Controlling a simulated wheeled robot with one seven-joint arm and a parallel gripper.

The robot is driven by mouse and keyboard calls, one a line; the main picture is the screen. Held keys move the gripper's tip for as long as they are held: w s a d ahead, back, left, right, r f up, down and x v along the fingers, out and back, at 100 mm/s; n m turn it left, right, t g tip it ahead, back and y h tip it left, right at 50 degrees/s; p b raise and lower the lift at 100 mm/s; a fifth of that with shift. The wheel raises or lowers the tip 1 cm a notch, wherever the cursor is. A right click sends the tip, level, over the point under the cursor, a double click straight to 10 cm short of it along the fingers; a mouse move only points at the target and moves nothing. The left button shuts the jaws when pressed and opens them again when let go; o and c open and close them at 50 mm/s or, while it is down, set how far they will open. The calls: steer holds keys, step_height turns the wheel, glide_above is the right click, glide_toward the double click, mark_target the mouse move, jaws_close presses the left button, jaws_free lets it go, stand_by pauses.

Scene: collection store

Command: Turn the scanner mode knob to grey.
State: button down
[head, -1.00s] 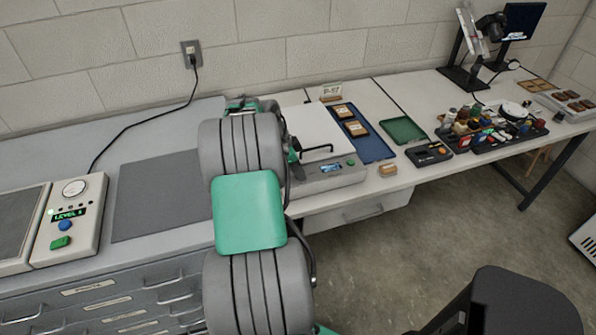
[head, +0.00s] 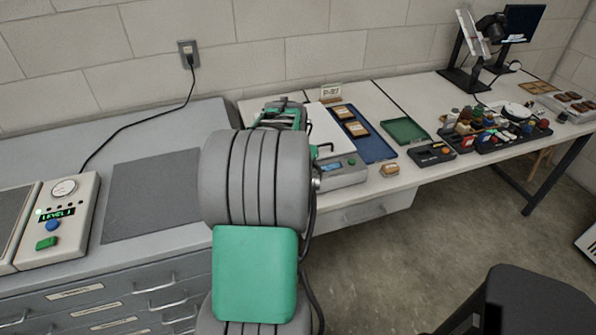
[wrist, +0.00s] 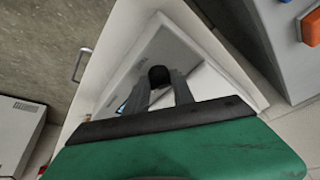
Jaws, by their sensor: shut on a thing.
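The scanner (head: 342,175) stands on the pale worktop beyond my arm, with a pale lid, a dark handle and a small display on its front. My green gripper (head: 284,114) is over its left part in the head view, partly behind my grey arm. In the wrist view my gripper (wrist: 161,86) has its two fingers close around a small round black knob (wrist: 158,74). The knob's pointer and any colour marks around it are hidden or too small to see. The scanner body (wrist: 150,48) shows behind the fingers.
A control box (head: 60,225) with a dial, display and blue and green buttons stands at the left. Right of the scanner are a blue tray (head: 376,148), a green tray (head: 404,130) and a rack of small bottles (head: 490,130). A dark chair-like shape (head: 520,300) is at lower right.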

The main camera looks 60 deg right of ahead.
steer(key=n, duration=0.2)
steer(key=n+t, duration=0.1)
steer(key=n, duration=0.2)
steer(key=shift+s+t+y, duration=0.2)
steer(key=shift+t+y, duration=0.1)
steer(key=shift+y, duration=0.1)
steer(key=shift+d, duration=0.1)
steer(key=c, duration=1.4)
jaws_free()
steer(key=v, duration=0.7)
steer(key=shift+s+r, duration=0.15)
steer(key=shift+r, duration=0.2)
